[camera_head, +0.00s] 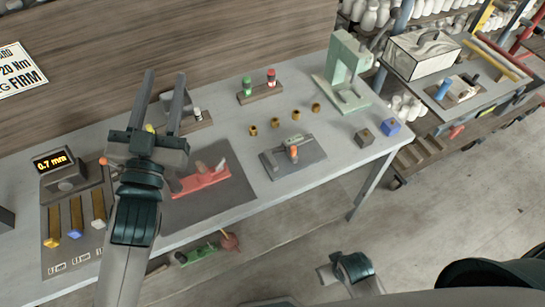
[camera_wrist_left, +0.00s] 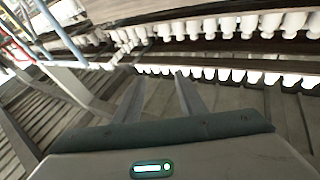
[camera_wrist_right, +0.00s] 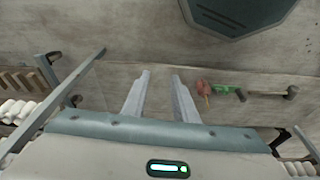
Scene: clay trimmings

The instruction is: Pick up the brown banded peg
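I cannot clearly make out a brown banded peg in any view. A green-banded peg (camera_head: 247,86) and a red-banded peg (camera_head: 271,77) stand upright in a dark holder (camera_head: 262,94) at the back of the table. A peg with a white top (camera_head: 197,113) stands in another holder (camera_head: 200,124), partly hidden by my left gripper. My left gripper (camera_head: 165,80) is raised over the table's left part, fingers apart and empty. It also shows apart in the left wrist view (camera_wrist_left: 158,75). My right gripper (camera_wrist_right: 160,75) has its fingers apart with nothing between them, facing the floor.
Several small brass pieces (camera_head: 275,122) lie mid-table. A grey fixture with an orange piece (camera_head: 293,153), a red tool (camera_head: 200,180) and a green press (camera_head: 345,75) stand around them. A display reads 0.7 mm (camera_head: 50,161).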

